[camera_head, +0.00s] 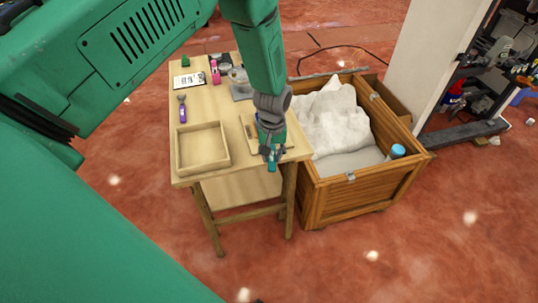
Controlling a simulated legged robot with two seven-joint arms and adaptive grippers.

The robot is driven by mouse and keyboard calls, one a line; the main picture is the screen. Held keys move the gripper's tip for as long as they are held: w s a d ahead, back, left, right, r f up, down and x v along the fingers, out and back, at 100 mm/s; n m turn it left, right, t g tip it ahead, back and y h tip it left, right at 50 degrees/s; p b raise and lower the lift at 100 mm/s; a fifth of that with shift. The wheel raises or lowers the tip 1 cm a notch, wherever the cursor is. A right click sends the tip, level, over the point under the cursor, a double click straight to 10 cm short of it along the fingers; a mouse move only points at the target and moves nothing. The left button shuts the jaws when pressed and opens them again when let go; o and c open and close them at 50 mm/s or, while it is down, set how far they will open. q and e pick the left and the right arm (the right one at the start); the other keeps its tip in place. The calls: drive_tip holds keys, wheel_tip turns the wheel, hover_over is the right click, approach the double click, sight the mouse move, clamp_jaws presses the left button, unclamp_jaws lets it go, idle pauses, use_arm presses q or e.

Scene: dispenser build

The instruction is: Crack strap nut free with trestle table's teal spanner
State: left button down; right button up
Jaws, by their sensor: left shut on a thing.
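My left gripper (270,147) hangs over the front right corner of the trestle table (240,155), beside the wooden crate. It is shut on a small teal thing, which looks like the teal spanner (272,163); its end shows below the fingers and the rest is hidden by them. A spanner-like tool with a purple handle (183,112) lies at the left of the tabletop. I cannot make out the strap nut. My right gripper is not in view.
An empty shallow wooden tray (201,147) sits at the table's front left. A clipboard (189,80) and small items lie at the back. The open crate (343,194) holds a white lumpy mass (330,115) and a blue-capped thing (397,151). Floor in front is clear.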

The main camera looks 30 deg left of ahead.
use_arm(q)
drive_tip(key=shift+w+d+n, duration=0.25)
drive_tip(key=shift+d+n, duration=0.15)
drive_tip(key=shift+n, duration=0.1)
drive_tip(key=shift+w+d+n+b, duration=0.4)
drive_tip(key=shift+w+d+n, duration=0.5)
drive_tip(key=shift+n, duration=0.2)
drive_tip(key=shift+w+d+n, duration=0.35)
drive_tip(key=shift+w+n, duration=0.15)
drive_tip(key=shift+n, duration=0.2)
drive_tip(key=shift+s, duration=0.1)
